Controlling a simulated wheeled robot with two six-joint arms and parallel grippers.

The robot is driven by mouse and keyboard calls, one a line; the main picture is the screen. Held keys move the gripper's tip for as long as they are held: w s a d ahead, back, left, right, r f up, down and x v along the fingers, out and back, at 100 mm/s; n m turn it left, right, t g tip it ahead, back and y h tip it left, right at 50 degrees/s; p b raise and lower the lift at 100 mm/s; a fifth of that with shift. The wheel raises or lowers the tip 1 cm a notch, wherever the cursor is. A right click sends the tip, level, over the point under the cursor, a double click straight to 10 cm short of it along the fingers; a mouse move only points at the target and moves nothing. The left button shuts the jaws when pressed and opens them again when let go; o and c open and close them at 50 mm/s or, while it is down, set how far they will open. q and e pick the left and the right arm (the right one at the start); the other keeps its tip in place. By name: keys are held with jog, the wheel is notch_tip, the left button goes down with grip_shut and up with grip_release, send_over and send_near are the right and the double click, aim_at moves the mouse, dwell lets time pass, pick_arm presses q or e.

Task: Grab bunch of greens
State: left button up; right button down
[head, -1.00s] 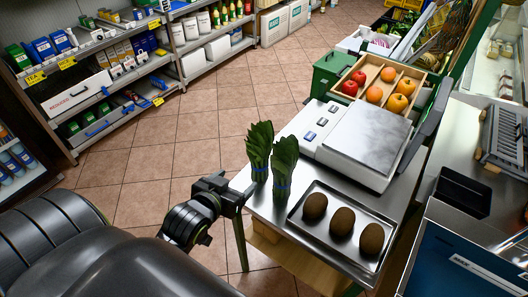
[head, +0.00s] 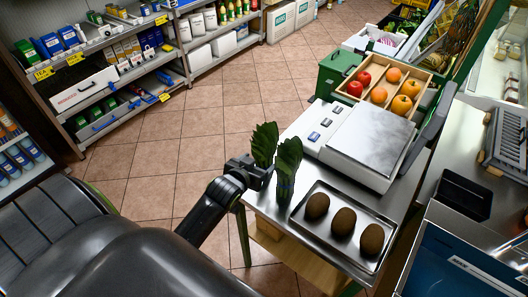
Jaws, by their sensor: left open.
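Two bunches of dark leafy greens stand upright at the left corner of the metal counter. The left bunch (head: 264,142) has its lower part hidden by my left gripper. The right bunch (head: 287,165) stands close beside it, with a bluish band low on its stems. My left gripper (head: 265,174) is open at the lower part of the left bunch. I cannot tell whether its fingers lie around the stems or in front of them. My right gripper is not in view.
A metal tray (head: 352,264) with three brown oval fruits (head: 344,221) lies right of the greens. Behind them stand a scale (head: 365,140), a wooden fruit crate (head: 427,88) and a green box (head: 333,75). The tiled floor left of the counter is clear.

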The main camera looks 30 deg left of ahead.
aim_at(260, 161)
pick_arm(q)
jog(key=shift+x, duration=1.55)
jog(key=shift+c, duration=0.2)
jog(key=shift+a, duration=0.1)
jog(key=c, duration=1.2)
jog(key=shift+c, duration=0.2)
jog(key=shift+r, duration=0.15)
